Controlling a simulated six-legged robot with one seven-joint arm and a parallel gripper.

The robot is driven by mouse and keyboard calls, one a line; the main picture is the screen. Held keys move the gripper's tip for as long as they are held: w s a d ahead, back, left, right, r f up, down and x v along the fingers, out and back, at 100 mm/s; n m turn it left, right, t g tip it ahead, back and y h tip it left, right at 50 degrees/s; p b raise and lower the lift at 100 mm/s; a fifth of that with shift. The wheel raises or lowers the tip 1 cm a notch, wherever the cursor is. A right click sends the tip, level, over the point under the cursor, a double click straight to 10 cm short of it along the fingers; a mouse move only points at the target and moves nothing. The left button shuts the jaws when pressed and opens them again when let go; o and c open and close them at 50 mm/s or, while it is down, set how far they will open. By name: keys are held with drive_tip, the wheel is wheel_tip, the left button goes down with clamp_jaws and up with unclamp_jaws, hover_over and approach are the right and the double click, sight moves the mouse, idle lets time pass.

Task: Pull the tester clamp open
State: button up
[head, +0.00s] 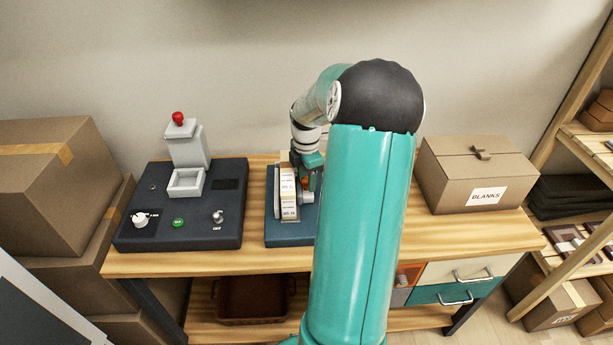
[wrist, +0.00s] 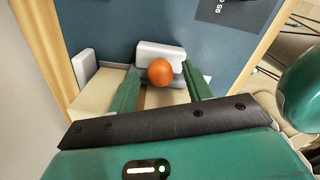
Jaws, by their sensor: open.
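The tester (head: 282,236) is a dark blue base in the middle of the bench, partly hidden by my arm; it also shows in the wrist view (wrist: 112,22). A pale block with printed labels (head: 289,190) stands upright on it. In the wrist view, the clamp shows as a light grey block (wrist: 158,50) with an orange ball knob (wrist: 160,72) in front. My gripper (wrist: 162,88) is open, with one finger on each side of the knob. A gap shows beside the knob; I cannot tell whether either finger touches it. In the head view my gripper (head: 308,170) is beside the labelled block.
A black machine (head: 180,225) with a grey press and red knob stands to the left on the wooden bench (head: 170,263). A carton marked BLANKS (head: 478,175) is at the right. Stacked cartons (head: 50,185) stand far left, shelving (head: 565,150) far right.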

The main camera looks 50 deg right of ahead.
clamp_jaws()
drive_tip(key=shift+s+d, duration=1)
drive_tip(key=shift+s, duration=0.15)
unclamp_jaws()
drive_tip(key=shift+s+d, duration=0.1)
wheel_tip(320, 180, up, 14)
drive_tip(key=shift+f, duration=0.1)
